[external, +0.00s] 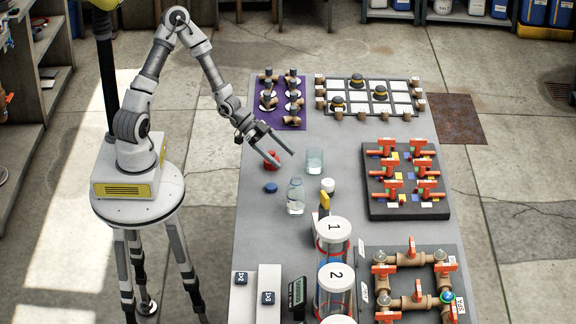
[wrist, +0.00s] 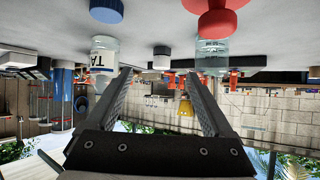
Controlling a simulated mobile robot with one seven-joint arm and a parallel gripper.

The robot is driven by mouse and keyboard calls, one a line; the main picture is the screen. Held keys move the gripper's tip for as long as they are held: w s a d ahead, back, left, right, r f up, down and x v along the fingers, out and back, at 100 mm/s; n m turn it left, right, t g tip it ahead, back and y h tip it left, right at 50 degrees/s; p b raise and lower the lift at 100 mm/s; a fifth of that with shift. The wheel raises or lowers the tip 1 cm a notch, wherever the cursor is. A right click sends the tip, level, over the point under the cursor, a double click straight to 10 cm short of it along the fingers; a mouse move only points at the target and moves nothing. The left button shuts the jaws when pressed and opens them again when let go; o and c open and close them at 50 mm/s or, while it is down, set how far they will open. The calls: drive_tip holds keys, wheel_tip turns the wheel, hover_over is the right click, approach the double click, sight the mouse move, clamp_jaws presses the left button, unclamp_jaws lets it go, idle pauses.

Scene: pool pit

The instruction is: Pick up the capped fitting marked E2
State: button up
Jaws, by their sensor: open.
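My gripper (external: 284,158) is open and empty above the back left part of the table, near a red object (external: 272,160). Its two fingers also show in the wrist view (wrist: 158,75), spread apart with nothing between them. Several brown and grey fittings (external: 268,101) stand on a purple mat (external: 297,122) at the table's back left, beyond my gripper. More small brown pieces with pale faces (external: 320,92) line the edge of a white-squared board (external: 344,84). The marking E2 is too small to read on any of them, so I cannot tell which fitting bears it.
A blue cap (external: 270,188), a bottle (external: 295,198) and a clear glass (external: 314,162) stand near my gripper. A dark board with red-handled valves (external: 400,211) is at the right. Numbered cylinders (external: 332,240) stand in front. Bare grey table (external: 262,220) lies at the left.

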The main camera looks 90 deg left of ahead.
sight(324, 180)
drive_tip(key=shift+t+h, duration=0.6)
drive_tip(key=shift+t, duration=0.2)
drive_tip(key=x, duration=0.4)
drive_tip(key=r+b+x, duration=0.1)
drive_tip(key=x, duration=0.3)
drive_tip(key=b+x, duration=0.1)
drive_tip(key=x, duration=0.3)
drive_tip(key=shift+w+r, duration=0.35)
drive_tip(key=shift+a+b+x, duration=0.1)
drive_tip(key=shift+b+x, duration=0.1)
drive_tip(key=shift+x, duration=1.25)
drive_tip(key=shift+a+b+x, duration=0.15)
drive_tip(key=shift+x, duration=1.3)
drive_tip(key=shift+w, duration=0.1)
drive_tip(key=shift+c, duration=0.2)
clamp_jaws()
